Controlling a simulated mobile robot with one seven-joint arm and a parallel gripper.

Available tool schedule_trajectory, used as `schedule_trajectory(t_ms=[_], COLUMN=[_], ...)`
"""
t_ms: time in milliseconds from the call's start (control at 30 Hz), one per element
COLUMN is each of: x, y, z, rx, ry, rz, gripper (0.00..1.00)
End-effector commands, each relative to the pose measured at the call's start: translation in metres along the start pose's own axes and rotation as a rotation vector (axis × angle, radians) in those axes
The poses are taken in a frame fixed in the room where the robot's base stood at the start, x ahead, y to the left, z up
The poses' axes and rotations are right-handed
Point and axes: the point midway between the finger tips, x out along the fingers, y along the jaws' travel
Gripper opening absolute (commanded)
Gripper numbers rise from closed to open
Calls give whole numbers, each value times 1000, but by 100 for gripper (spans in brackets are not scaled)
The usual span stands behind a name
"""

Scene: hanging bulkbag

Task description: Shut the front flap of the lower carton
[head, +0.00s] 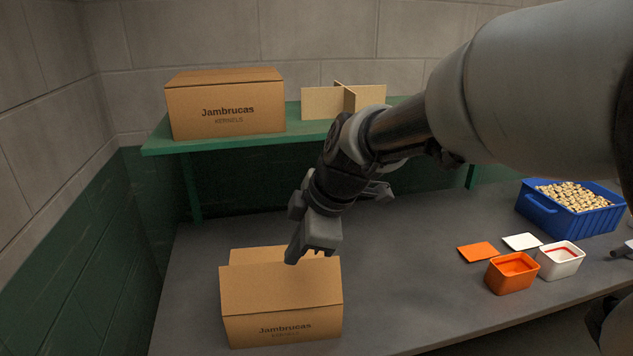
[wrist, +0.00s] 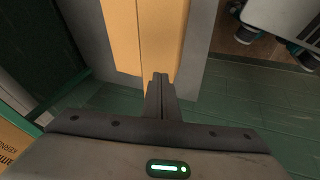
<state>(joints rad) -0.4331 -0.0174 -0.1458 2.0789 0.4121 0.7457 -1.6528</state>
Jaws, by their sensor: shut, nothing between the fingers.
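The lower carton (head: 282,328) is brown cardboard with "Jambrucas KERNELS" printed on its front, and it sits on the grey table. Its front flap (head: 280,289) stands up above a crease over the lettering. Another flap edge (head: 258,254) shows behind it. My gripper (head: 294,260) is over the carton at the flap's upper edge, fingers pointing down; I cannot tell whether it touches. In the wrist view my shut, empty fingers (wrist: 160,85) are in front of tan cardboard (wrist: 155,35). The carton's inside is hidden.
A closed carton (head: 225,105) and crossed dividers (head: 344,100) stand on the green shelf (head: 220,144) above. At right are a blue crate (head: 545,216) of kernels, an orange tub (head: 511,276) and a white tub (head: 560,262).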

Motion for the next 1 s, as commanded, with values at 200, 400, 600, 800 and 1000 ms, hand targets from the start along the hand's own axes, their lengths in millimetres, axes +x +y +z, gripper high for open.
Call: schedule_trajectory(t_ms=[200, 400, 600, 800, 1000], x=[49, 70, 79, 79, 79], y=[-2, 17, 24, 24, 25], z=[0, 6, 7, 8, 8], rx=[-1, -1, -2, -2, 0], ry=[-2, -2, -1, 0, -1], rz=[-5, -2, 0, 1, -4], gripper=[0, 0, 0, 0, 0])
